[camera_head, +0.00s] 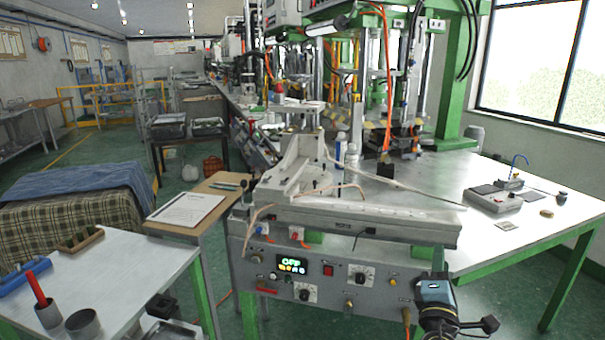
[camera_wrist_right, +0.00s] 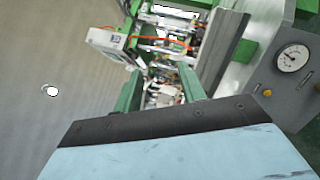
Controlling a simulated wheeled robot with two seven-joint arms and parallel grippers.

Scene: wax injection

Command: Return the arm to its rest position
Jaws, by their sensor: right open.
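My right gripper (camera_head: 437,262) is low at the right of the head view, in front of the right end of the wax injection machine's control box (camera_head: 330,272). Its light blue body and dark wrist show there, with narrow green fingers pointing up and away. In the right wrist view the two green fingers (camera_wrist_right: 160,90) stand apart, and I see nothing held between them. Whether the gripper touches the box is not clear. I cannot make out my left gripper in the head view.
A white worktable (camera_head: 540,225) with small tools is at right. At left stand a table (camera_head: 120,275) with cups and a blue tray, a clipboard (camera_head: 187,209) on a stand, and a cloth-covered stack (camera_head: 75,205).

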